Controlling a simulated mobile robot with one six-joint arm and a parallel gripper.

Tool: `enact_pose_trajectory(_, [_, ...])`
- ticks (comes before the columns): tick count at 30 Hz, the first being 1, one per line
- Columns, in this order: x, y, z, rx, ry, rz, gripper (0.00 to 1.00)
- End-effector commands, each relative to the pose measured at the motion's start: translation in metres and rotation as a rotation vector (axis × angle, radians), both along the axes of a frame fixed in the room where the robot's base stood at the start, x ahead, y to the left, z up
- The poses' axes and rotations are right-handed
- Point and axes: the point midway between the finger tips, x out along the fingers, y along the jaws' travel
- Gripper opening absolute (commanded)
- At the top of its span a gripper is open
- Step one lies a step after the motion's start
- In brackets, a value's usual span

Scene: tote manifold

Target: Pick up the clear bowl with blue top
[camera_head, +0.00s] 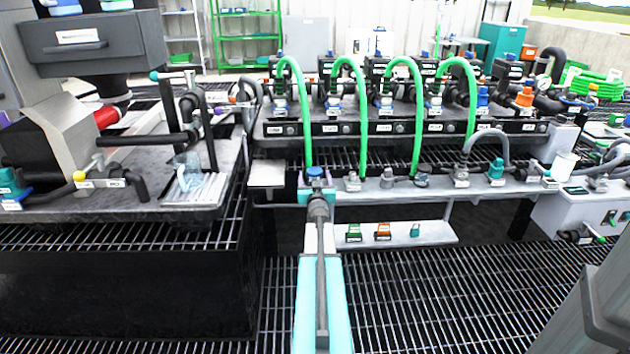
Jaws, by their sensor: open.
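A clear, pale-bluish vessel (187,165) stands on a ribbed light tray (196,187) on the dark bench at the left. It is small in the picture, and I cannot make out a distinct blue top on it. My arm reaches forward up the middle, with a teal link and a dark end section. My gripper (317,188) is at its far end, near the front edge of the grey shelf, well to the right of the clear vessel. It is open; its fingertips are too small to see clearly. A blue round part (316,171) shows at the gripper's end.
Dark pipes and a valve (95,175) crowd the left bench near the vessel. Green hoses (418,110) arch over the manifold behind my gripper. Several grey fittings stand along the shelf (400,192). A lower white shelf (430,233) carries small coloured blocks. The grating below is open.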

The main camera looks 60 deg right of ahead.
Motion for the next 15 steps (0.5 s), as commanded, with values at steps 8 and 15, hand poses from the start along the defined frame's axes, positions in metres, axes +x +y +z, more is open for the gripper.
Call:
enact_pose_trajectory(8, [0.013, -0.024, -0.002, -0.001, -0.001, -0.001, 0.7])
enact_pose_trajectory(15, [0.022, -0.038, -0.001, -0.001, 0.001, -0.002, 0.7])
